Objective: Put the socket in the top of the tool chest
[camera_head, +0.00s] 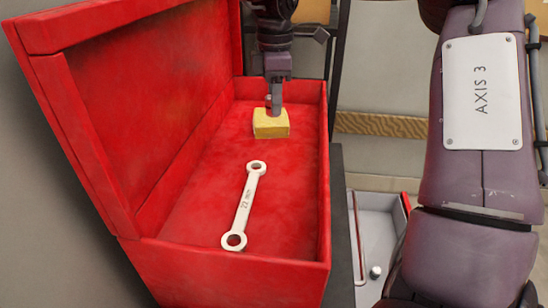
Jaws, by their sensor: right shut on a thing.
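The red tool chest (292,260) stands open, its lid raised on the left. My right gripper (272,105) points down into the far part of its top compartment. It is shut on a small yellow block-like thing (271,124), which is low over or on the red floor; I cannot tell whether it touches. I cannot tell from its shape whether this is the socket; the fingers cover part of its top. My left gripper is out of view.
A pale double-ended ring wrench (245,205) lies on the chest floor, nearer than the gripper. Right of the chest is a pale tray (368,220) with a small light cylinder (376,272) and a red-edged side. My purple right arm fills the right side.

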